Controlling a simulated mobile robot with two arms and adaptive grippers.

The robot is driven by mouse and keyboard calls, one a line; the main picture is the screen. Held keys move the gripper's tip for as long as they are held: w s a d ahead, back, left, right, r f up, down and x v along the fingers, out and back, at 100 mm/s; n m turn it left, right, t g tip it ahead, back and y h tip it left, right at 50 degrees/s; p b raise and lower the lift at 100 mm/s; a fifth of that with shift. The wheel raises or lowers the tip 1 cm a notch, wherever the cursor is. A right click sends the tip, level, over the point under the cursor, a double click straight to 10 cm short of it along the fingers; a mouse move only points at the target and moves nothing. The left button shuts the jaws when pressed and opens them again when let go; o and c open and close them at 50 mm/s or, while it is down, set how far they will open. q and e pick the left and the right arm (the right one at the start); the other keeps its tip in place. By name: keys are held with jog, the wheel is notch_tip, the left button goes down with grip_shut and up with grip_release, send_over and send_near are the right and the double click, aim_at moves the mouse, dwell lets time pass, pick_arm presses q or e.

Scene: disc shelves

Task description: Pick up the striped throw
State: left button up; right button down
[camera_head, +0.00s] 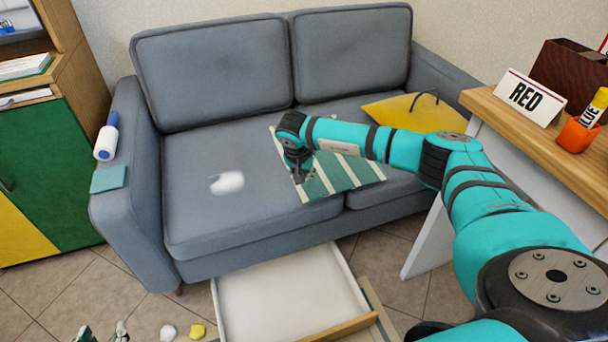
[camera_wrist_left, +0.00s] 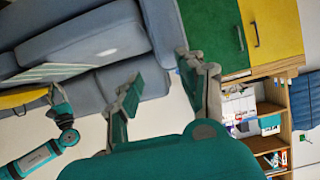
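The green-and-white striped throw (camera_head: 335,178) lies flat on the sofa seat, left of the yellow bag-like item, with its front edge near the seat front. In the left wrist view its pale stripes (camera_wrist_left: 50,71) show on the seat. My right arm reaches in from the right, and my right gripper (camera_head: 301,174) points down at the throw's left part. The fingers are small and dark there, so I cannot tell whether they are open, shut or touching cloth. My left gripper (camera_wrist_left: 165,88) is open and empty, its fingers wide apart; its tips (camera_head: 103,333) show at the bottom left of the head view.
The grey sofa (camera_head: 190,215) holds a small white item (camera_head: 228,182) and the yellow item (camera_head: 410,112). A lint roller (camera_head: 106,138) and teal cloth (camera_head: 108,178) rest on its left arm. An open white drawer (camera_head: 285,290) sticks out in front. A desk (camera_head: 535,133) stands right.

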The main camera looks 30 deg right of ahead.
notch_tip(320, 180, up, 4)
jog(key=p, duration=0.2)
jog(key=shift+f+p, duration=0.1)
jog(key=shift+p, duration=0.2)
pick_arm(q)
jog(key=s+a+f+g+y, duration=0.2)
jog(key=s+a+f+g, duration=0.2)
jog(key=s+f+g, duration=0.3)
jog(key=s+g, duration=0.1)
jog(key=s, duration=0.3)
jog(key=shift+f, duration=0.35)
pick_arm(e)
jog(key=shift+c, duration=2.4)
grip_release()
